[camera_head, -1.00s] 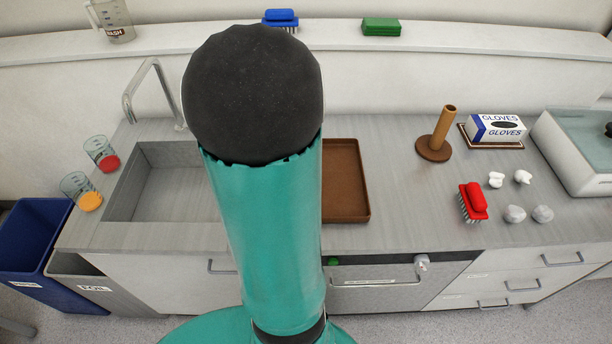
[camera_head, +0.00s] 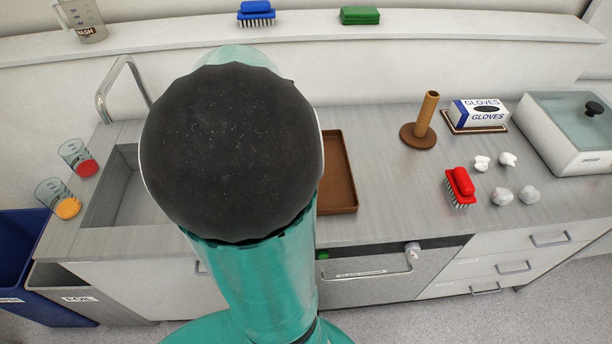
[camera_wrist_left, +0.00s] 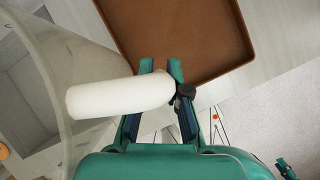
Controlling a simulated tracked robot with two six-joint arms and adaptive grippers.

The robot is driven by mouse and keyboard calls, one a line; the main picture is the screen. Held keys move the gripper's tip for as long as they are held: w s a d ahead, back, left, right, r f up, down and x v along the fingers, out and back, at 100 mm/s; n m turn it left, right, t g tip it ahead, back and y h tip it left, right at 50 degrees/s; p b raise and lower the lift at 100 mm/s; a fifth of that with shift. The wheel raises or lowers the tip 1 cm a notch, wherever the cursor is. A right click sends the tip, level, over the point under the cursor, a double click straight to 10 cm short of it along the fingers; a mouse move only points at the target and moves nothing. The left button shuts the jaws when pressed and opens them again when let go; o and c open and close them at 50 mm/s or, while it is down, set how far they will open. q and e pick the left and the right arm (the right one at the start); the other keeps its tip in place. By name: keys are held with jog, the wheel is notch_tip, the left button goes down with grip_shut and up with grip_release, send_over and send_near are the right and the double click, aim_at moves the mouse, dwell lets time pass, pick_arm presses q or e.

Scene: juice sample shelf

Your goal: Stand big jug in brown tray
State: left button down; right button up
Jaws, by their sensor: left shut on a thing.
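The brown tray (camera_head: 340,180) lies flat on the counter, its left part hidden behind my arm in the head view. It also shows at the top of the left wrist view (camera_wrist_left: 180,30), beyond my fingertips. My left gripper (camera_wrist_left: 160,72) is shut on the white handle of a large see-through vessel, which I take as the big jug (camera_wrist_left: 52,75). The jug's clear curved wall fills the left of the wrist view; its base is out of sight. In the head view my own arm hides the left gripper and the held jug.
The sink (camera_head: 122,200) is left of the tray, with two beakers (camera_head: 78,158) beside it. A wooden post (camera_head: 425,115), red brush (camera_head: 460,187), white lumps (camera_head: 502,196) and glove box (camera_head: 478,113) stand right. A WASH jug (camera_head: 84,22) stands on the shelf.

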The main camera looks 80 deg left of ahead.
pick_arm(q)
jog(key=w+r+m+t+h+b, duration=0.1)
jog(key=w+r+m+t+b, duration=0.3)
jog(key=w+r+b, duration=0.55)
jog(key=shift+m+g, duration=0.6)
jog(key=shift+w+d+f+b, duration=0.1)
jog(key=shift+w+f+b, duration=0.35)
jog(key=shift+f, duration=2.8)
jog(key=shift+w+d+f+b, duration=0.15)
jog(key=shift+f+b, duration=0.45)
jog(key=shift+f, duration=2.65)
jog(key=shift+w+d+f+b, duration=0.1)
jog(key=shift+w+f+b, duration=0.35)
jog(key=shift+f, duration=2.8)
jog(key=shift+f, duration=0.15)
jog(key=c, duration=1.2)
grip_release()
jog(key=shift+o, duration=0.2)
